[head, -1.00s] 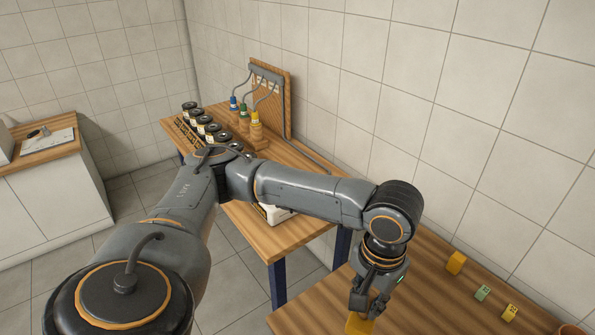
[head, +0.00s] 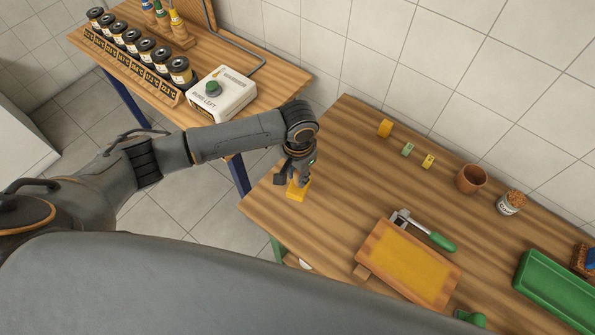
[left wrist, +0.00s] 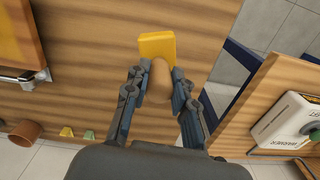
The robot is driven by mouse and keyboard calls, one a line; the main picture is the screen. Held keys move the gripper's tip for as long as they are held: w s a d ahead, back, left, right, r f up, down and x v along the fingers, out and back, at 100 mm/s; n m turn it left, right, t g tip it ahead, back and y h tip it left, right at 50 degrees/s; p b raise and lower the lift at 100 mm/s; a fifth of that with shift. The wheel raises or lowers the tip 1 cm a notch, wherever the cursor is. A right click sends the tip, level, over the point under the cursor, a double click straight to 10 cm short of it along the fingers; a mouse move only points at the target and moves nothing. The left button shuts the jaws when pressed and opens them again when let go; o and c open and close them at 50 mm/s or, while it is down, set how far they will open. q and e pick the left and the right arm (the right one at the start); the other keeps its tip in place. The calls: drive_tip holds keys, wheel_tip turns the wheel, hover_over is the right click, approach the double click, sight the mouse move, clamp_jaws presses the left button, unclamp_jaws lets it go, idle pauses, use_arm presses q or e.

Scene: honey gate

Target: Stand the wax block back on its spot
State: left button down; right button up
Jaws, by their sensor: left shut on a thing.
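A yellow block (head: 298,191), which looks like the wax block, is at my left gripper (head: 291,179), by the near left part of the long wooden table (head: 335,150). In the left wrist view the left gripper (left wrist: 160,82) is shut around a tan, rounded piece (left wrist: 160,78). The yellow block (left wrist: 157,45) shows just beyond it and seems joined to it. I cannot tell whether the block touches the table. Its spot cannot be made out. My right gripper is not in view.
A yellow piece (head: 384,128), small green (head: 407,149) and yellow (head: 428,161) pieces, a brown pot (head: 470,179) and a labelled tub (head: 511,202) line the wall. A framed yellow panel (head: 405,265), a green-handled tool (head: 430,235) and a green tray (head: 555,290) are on the right.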

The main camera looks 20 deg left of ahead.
sight(297, 186)
use_arm(q)
drive_tip(key=shift+r+p, duration=0.1)
drive_tip(key=shift+p, duration=0.2)
drive_tip(key=shift+s+p, duration=0.1)
drive_tip(key=shift+p, duration=0.25)
wheel_tip(297, 186, down, 6)
drive_tip(key=b, duration=0.3)
drive_tip(key=shift+b, duration=0.3)
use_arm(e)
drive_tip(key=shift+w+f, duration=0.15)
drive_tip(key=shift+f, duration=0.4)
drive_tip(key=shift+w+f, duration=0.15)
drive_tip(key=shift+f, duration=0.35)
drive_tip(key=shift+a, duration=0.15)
use_arm(q)
drive_tip(key=shift+p, duration=0.45)
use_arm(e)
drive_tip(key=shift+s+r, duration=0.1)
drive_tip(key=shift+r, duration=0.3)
use_arm(q)
drive_tip(key=shift+f, duration=0.4)
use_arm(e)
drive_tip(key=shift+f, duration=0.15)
use_arm(q)
drive_tip(key=shift+f+b, duration=0.45)
drive_tip(key=shift+f, duration=0.25)
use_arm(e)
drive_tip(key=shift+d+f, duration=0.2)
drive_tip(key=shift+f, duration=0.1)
